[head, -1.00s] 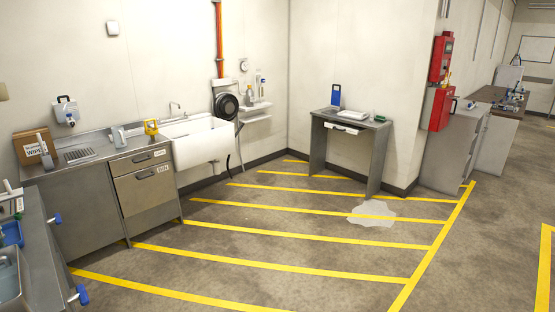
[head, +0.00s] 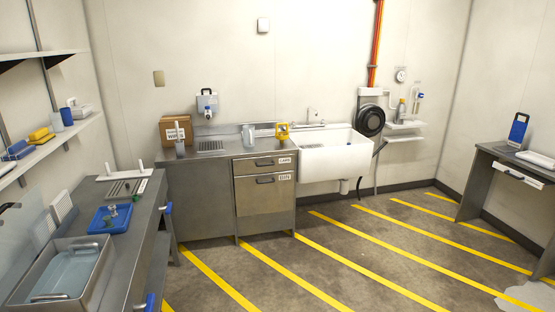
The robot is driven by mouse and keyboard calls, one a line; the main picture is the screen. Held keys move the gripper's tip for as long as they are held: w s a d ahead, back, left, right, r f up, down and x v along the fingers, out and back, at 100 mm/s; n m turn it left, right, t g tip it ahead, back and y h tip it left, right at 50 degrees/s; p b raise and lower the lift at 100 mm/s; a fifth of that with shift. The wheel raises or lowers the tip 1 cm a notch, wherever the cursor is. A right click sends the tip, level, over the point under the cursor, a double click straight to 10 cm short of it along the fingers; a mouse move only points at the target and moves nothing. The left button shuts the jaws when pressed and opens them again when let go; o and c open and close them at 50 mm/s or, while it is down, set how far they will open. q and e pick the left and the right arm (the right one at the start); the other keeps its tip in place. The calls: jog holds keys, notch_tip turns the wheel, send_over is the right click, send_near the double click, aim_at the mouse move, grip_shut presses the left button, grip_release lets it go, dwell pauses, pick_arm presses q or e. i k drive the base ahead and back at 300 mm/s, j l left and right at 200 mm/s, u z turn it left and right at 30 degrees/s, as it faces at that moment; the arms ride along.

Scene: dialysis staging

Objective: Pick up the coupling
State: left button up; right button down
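Neither of my grippers is in the head view. I cannot make out for certain which thing is the coupling. A blue tray (head: 96,227) on the left steel bench (head: 142,230) holds small grey and green fittings (head: 111,212), too small to identify. The coupling could be among them, but I cannot tell.
A steel basin (head: 103,262) with liquid stands at the bench's near end. A rack (head: 150,171) lies behind the tray. Beyond are a drawer cabinet (head: 265,205), a white sink (head: 335,158) and a side table (head: 500,168). The yellow-striped floor is open, with a puddle (head: 530,293) at right.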

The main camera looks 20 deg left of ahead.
aim_at(108, 219)
jog(key=i+j+u, duration=0.1)
jog(key=i+u, duration=0.2)
jog(key=i, duration=0.65)
jog(key=i+l+u, duration=0.1)
jog(key=i+u, duration=0.2)
jog(key=i, duration=0.65)
jog(key=i+u, duration=0.45)
jog(key=i+l+u, duration=0.1)
jog(key=i+u, duration=0.4)
jog(key=i+l+u, duration=0.3)
jog(key=u, duration=0.15)
jog(key=i+l+u, duration=0.45)
jog(key=k, duration=0.05)
